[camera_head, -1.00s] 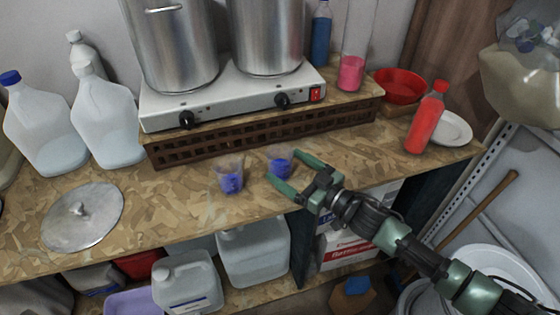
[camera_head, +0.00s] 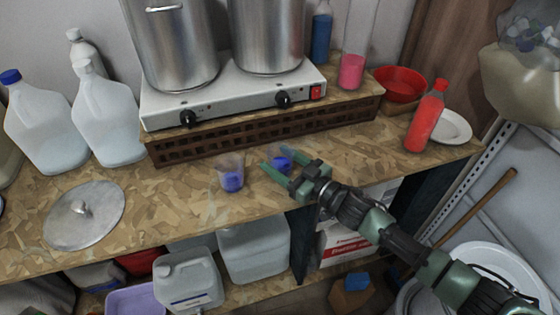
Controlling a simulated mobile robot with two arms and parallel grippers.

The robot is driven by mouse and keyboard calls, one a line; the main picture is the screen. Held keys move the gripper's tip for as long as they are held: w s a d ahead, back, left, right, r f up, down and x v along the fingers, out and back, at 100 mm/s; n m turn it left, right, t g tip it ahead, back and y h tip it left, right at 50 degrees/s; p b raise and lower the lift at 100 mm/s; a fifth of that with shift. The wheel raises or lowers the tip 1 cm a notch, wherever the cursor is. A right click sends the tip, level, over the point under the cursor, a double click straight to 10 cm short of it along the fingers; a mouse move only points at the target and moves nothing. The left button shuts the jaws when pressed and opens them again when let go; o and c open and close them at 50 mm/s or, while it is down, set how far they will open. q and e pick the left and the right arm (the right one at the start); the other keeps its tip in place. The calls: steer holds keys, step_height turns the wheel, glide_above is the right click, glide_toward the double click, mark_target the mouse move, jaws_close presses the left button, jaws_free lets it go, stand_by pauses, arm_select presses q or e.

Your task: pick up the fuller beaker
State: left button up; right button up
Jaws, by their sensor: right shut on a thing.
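Two small clear beakers with blue liquid stand side by side near the front of the wood-patterned worktop (camera_head: 170,210). The left beaker (camera_head: 232,180) stands free, with liquid in its lower part. The right beaker (camera_head: 281,163) is between the green fingers of my right gripper (camera_head: 276,159), which is shut on it. The fingers cover part of this beaker, so I cannot tell its liquid level well or which beaker is fuller. It seems to be still at worktop height. My left gripper is not in view.
A hot plate (camera_head: 235,92) with two large steel pots stands behind the beakers on a slotted riser. Left are plastic jugs (camera_head: 105,120) and a metal lid (camera_head: 84,215). Right are a red bottle (camera_head: 425,120), a red bowl (camera_head: 402,88) and a white plate (camera_head: 455,127). The worktop between lid and beakers is clear.

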steer(key=shift+r, duration=0.2)
step_height(320, 180, up, 19)
steer(key=shift+r, duration=0.2)
stand_by(1.0)
